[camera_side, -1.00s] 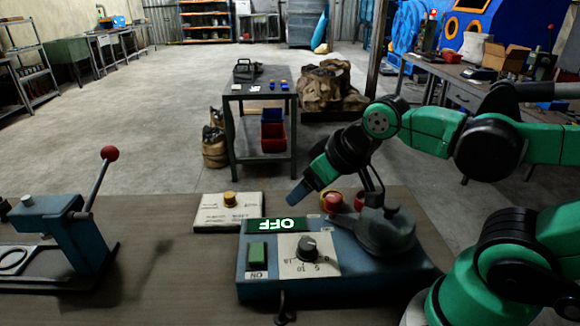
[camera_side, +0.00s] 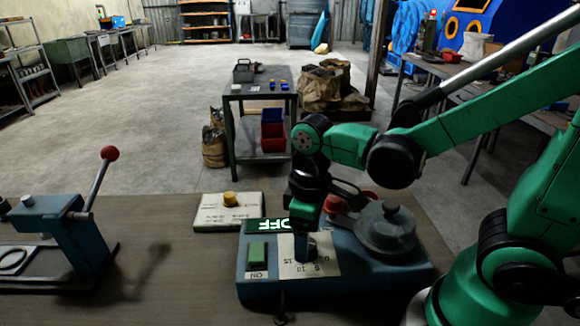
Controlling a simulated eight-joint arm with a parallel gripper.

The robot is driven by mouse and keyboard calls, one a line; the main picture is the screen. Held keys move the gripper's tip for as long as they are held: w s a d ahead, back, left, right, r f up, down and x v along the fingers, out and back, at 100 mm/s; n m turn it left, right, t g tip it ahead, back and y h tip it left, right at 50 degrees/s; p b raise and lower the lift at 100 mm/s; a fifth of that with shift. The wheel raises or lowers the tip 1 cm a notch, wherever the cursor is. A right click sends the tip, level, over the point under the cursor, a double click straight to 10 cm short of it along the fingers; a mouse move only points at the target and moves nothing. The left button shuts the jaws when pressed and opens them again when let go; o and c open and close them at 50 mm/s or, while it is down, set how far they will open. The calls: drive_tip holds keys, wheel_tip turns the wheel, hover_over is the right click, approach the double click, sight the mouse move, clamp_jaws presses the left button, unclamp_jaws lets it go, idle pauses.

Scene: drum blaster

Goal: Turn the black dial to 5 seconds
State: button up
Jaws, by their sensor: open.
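The blue control box (camera_side: 345,277) sits on the workbench with a cream dial plate (camera_side: 326,266) on its top. The plate carries printed numbers, with 5, 10 and 15 partly readable. My gripper (camera_side: 306,250) points down directly over the black dial on this plate. The gripper hides most or all of the dial, so its pointer setting and any contact cannot be told. The fingers look blurred and dark here. A lit green display (camera_side: 262,225) reads OFF, mirrored and partly covered by my gripper. A green ON button (camera_side: 258,254) is at the box's left.
A round grey lidded part (camera_side: 385,225) and a red button (camera_side: 333,204) stand on the box's right and back. A cream plate with a yellow knob (camera_side: 230,199) lies behind. A blue press with a red-ball lever (camera_side: 110,153) stands left. Bench between is clear.

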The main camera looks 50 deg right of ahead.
drive_tip(key=shift+f, duration=0.6)
clamp_jaws()
drive_tip(key=shift+m, duration=0.3)
drive_tip(key=m, duration=0.4)
drive_tip(key=shift+m, duration=2.1)
